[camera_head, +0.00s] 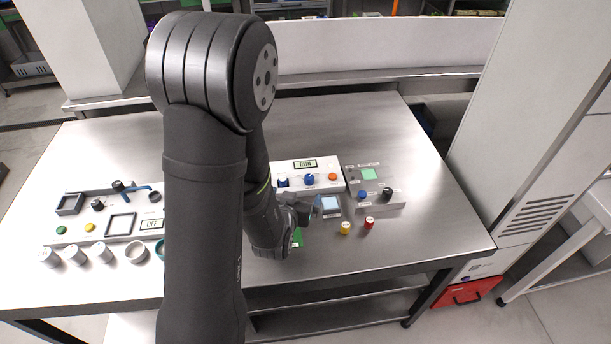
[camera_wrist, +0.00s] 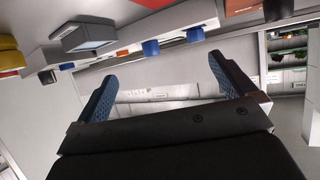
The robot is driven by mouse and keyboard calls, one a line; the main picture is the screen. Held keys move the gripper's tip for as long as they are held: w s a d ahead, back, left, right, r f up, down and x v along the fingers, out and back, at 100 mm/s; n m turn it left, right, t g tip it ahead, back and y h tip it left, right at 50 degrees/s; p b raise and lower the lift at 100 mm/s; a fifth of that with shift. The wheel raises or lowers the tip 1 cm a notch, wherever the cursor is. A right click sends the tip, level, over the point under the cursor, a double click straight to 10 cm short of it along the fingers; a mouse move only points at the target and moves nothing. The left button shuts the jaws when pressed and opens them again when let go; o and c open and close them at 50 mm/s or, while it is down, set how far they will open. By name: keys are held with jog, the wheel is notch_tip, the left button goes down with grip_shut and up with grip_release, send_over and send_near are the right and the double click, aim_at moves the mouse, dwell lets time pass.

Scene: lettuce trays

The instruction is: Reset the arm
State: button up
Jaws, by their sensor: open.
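My arm (camera_head: 203,210) rises across the middle of the head view and bends down over the metal table. My gripper (camera_head: 302,213) is at the arm's far end, low over the table near a small device with a blue screen (camera_head: 329,205). In the wrist view my gripper (camera_wrist: 160,80) has its two blue-padded fingers spread wide. Nothing is between them. The wrist view looks sideways and appears upside down, with the devices along its top edge. My arm hides part of the table's middle.
A white box reading RUN (camera_head: 310,178) and a grey box with a green screen (camera_head: 377,186) stand right of my arm. Yellow (camera_head: 345,228) and red (camera_head: 368,223) caps stand in front. A panel reading OFF (camera_head: 151,224) lies left. The table's right end (camera_head: 440,220) is bare.

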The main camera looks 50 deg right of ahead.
dwell(0.6)
jog(key=v, duration=1)
dwell(0.3)
jog(key=x, duration=1)
jog(key=v, duration=0.6)
